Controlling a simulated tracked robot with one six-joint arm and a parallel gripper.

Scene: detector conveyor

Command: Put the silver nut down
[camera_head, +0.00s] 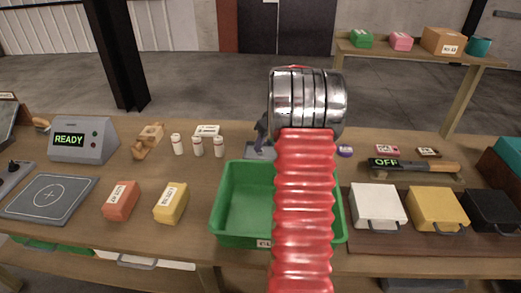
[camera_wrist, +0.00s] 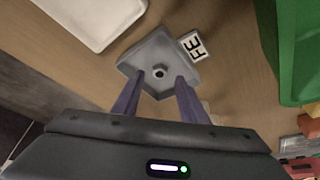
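The silver nut (camera_wrist: 160,73) looks like a small ring with a dark centre. It sits near the middle of a shallow grey square dish (camera_wrist: 158,47) in the wrist view. My gripper (camera_wrist: 159,77) has its two purple fingers apart, with the tips over the dish on either side of the nut; I see a gap between fingers and nut. In the head view the dish (camera_head: 256,153) is partly hidden by my red arm, and the nut cannot be made out there. A white label reading FE (camera_wrist: 193,45) lies beside the dish.
A green bin (camera_head: 229,205) stands just in front of the dish, partly behind my arm. White bottles (camera_head: 197,147) stand to the left. White, yellow and black cases (camera_head: 437,208) are at right. A white tray (camera_wrist: 85,20) is at upper left in the wrist view.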

